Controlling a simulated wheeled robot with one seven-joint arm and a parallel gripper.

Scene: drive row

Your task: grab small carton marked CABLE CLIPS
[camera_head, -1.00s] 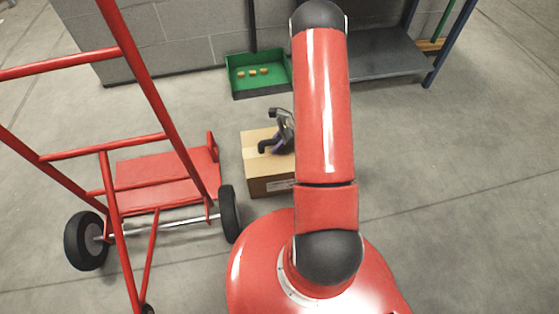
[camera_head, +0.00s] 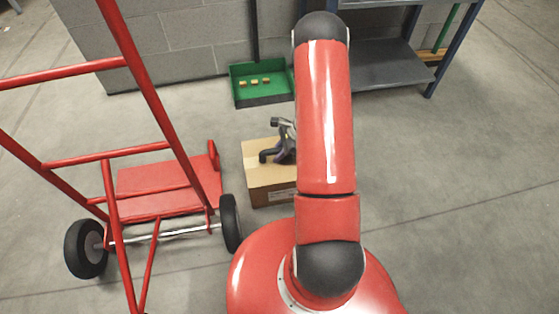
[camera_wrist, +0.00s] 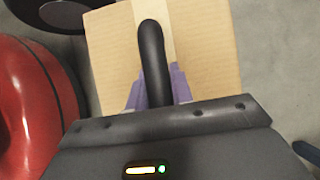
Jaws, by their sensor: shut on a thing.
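A brown cardboard carton (camera_head: 277,177) with a pale tape strip along its top stands on the floor in the head view. A label shows on its front side, but its lettering is too small to read. My gripper (camera_head: 271,141), dark with purple parts, is low over the carton's top and partly hidden by my arm. In the wrist view the carton's top (camera_wrist: 212,55) fills the upper middle, and my gripper (camera_wrist: 156,85) lies across it.
A red hand truck (camera_head: 165,190) with black wheels stands close to the carton's left. Behind is a green tray (camera_head: 240,72) holding 3 small blocks, by a grey block wall (camera_head: 190,45). A metal shelf (camera_head: 385,65) stands at the back right. Floor at right is clear.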

